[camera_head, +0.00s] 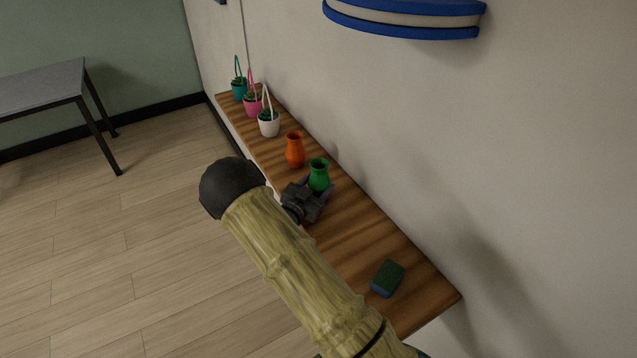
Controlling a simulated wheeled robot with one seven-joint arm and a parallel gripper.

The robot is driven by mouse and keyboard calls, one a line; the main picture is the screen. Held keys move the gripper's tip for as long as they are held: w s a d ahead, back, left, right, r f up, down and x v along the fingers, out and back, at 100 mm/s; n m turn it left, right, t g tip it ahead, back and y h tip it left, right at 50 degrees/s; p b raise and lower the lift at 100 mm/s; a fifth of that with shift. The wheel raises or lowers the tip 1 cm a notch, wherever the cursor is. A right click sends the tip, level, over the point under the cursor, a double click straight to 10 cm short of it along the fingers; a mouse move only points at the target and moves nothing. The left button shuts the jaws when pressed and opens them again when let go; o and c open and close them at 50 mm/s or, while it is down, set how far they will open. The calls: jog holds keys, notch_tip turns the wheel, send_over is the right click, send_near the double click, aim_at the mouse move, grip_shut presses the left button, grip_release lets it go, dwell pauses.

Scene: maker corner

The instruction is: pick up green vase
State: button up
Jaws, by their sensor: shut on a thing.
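The green vase (319,175) stands upright on, or just above, a long wooden shelf along the wall; I cannot tell if its base touches the wood. My gripper (318,188) reaches over the shelf from the left and is shut on the vase, around its lower body. The dark fingers and gripper body hide the vase's lower part. An orange vase (295,150) stands just behind the green one, close but apart from it.
On the wooden shelf (370,241), a green-and-blue sponge (388,279) lies toward the near end. White (269,124), pink (252,104) and teal (239,88) pots stand at the far end. A grey table (45,85) stands far left. The floor between is clear.

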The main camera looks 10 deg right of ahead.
jog(key=shift+r, duration=0.15)
notch_tip(320, 180, up, 10)
jog(key=b, duration=0.2)
